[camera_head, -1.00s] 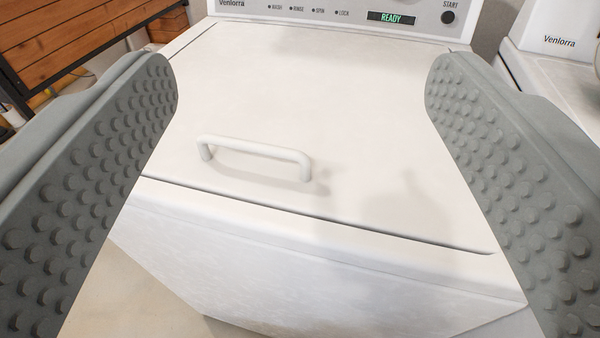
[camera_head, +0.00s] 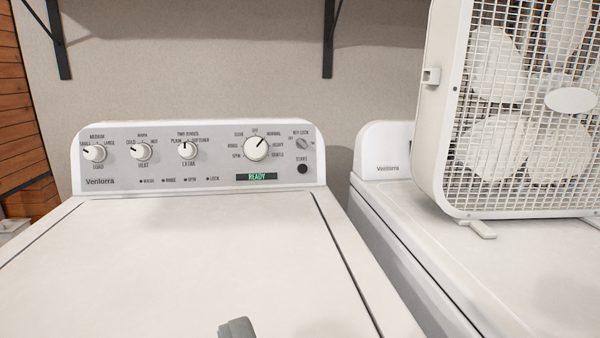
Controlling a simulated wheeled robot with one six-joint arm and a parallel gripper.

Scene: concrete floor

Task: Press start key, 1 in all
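The start key (camera_head: 303,169) is a small dark round button under the word START, at the right of the washer's control panel (camera_head: 217,180). The panel's display (camera_head: 256,176) reads READY in green. The key's face is uncovered. Only a small grey tip of my gripper (camera_head: 237,328) shows, at the bottom edge of the view, over the white lid (camera_head: 200,255). It appears well below and left of the key and apart from it. The rest of my gripper is out of view, so its opening does not show.
Black brackets (camera_head: 328,45) are on the wall.

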